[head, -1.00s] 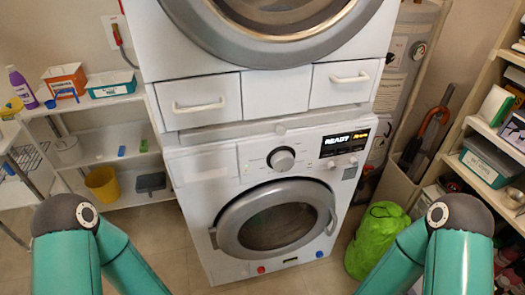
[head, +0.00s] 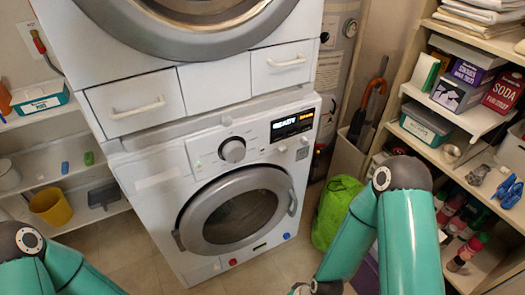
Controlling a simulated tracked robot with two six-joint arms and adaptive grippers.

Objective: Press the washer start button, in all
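The white front-loading washer (head: 150,190) stands below a second machine, with its round door (head: 240,212) shut. Its control panel has a large round knob (head: 232,150), a lit display (head: 292,124) reading READY, and small round buttons (head: 282,148) under the display. Which of these is the start button I cannot tell. A red button (head: 233,261) and a blue button (head: 287,236) sit low on the front. My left arm shows at the lower left and my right arm at the lower right, in front of the washer's right side. Neither gripper shows.
The upper machine (head: 140,60) sits on a drawer unit. A bright green bag (head: 336,212) lies on the floor right of the washer. A crowded shelf unit (head: 440,155) stands at the right, and a shelf with a yellow bin (head: 50,207) at the left. Floor before the washer looks clear.

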